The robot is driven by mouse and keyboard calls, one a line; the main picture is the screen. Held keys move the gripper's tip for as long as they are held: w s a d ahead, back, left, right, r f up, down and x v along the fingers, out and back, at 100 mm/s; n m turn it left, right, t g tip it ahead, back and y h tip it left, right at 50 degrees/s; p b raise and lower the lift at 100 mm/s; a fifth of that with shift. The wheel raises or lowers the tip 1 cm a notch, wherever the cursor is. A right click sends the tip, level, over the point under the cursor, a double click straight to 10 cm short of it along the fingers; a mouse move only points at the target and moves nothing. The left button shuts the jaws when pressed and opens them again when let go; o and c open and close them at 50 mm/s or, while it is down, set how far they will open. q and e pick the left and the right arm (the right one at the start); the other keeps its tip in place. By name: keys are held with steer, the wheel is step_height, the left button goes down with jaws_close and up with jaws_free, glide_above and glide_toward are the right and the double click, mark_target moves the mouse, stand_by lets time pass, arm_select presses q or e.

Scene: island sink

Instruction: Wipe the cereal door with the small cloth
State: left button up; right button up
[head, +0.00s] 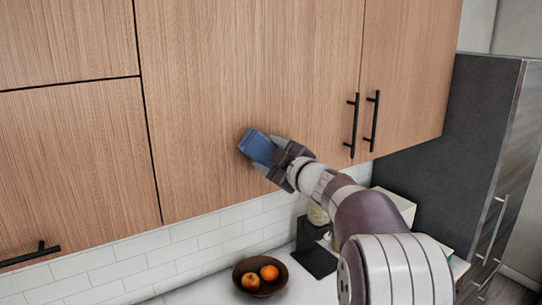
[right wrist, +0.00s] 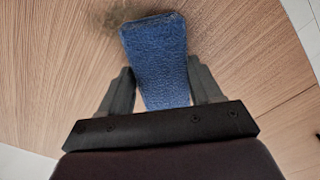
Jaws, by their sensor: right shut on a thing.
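A small blue folded cloth (head: 257,147) is held at the end of my right gripper (head: 278,155) in the head view. The right gripper is shut on it, with a finger on each side in the right wrist view (right wrist: 162,88). The cloth (right wrist: 155,50) lies at or against the wooden cabinet door (head: 240,70); whether it presses on it I cannot tell. A dark smudge (right wrist: 112,14) shows on the door beside the cloth's far end in the right wrist view. It is not clear in the head view. My left gripper is not in view.
Black handles (head: 352,125) stand out from the doors to the right. Below are a white counter, a brown bowl (head: 240,281) with fruit and a dark object (head: 316,262). A grey fridge (head: 455,140) stands at right.

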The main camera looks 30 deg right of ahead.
steer(key=shift+w, duration=0.6)
